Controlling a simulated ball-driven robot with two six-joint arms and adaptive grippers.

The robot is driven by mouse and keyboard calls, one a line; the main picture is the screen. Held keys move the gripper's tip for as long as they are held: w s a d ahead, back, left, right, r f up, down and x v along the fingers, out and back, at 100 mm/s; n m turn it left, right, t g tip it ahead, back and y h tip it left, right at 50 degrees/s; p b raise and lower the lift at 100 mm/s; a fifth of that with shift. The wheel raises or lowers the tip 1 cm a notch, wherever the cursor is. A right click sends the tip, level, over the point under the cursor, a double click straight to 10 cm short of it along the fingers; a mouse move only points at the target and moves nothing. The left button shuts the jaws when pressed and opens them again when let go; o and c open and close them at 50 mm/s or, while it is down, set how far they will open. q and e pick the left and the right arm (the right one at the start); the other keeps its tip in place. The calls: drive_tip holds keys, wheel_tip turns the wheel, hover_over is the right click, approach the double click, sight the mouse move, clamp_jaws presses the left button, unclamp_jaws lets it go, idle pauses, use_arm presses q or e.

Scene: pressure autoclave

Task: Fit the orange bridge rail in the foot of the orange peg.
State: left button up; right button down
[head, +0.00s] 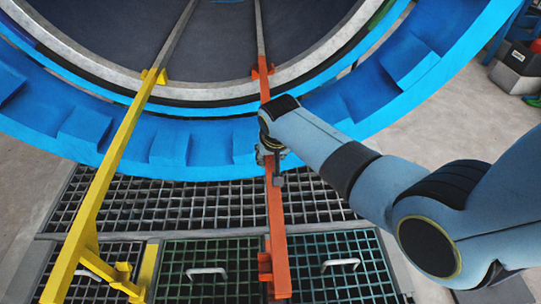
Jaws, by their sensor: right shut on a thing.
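The wrist hides part of the rail and most of the fingers. An orange bracket (262,72), which looks like the peg's foot, sits at the vessel's mouth by the rail's far end. I cannot tell whether the rail end is seated in it or only near it. My left gripper is not in view.
A yellow rail (110,165) stands at the left, its far end at a yellow bracket (153,76). The blue toothed ring (200,140) spans the back. Grating panels with handles (207,271) lie below. A grey box (517,72) is at the right.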

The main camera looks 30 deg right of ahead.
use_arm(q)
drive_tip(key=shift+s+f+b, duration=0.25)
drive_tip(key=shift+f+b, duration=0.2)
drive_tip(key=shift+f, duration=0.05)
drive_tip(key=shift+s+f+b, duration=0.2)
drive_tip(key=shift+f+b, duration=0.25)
use_arm(e)
drive_tip(key=shift+f, duration=1.5)
drive_tip(key=c, duration=1)
unclamp_jaws()
drive_tip(key=shift+s, duration=0.1)
drive_tip(key=v, duration=1.2)
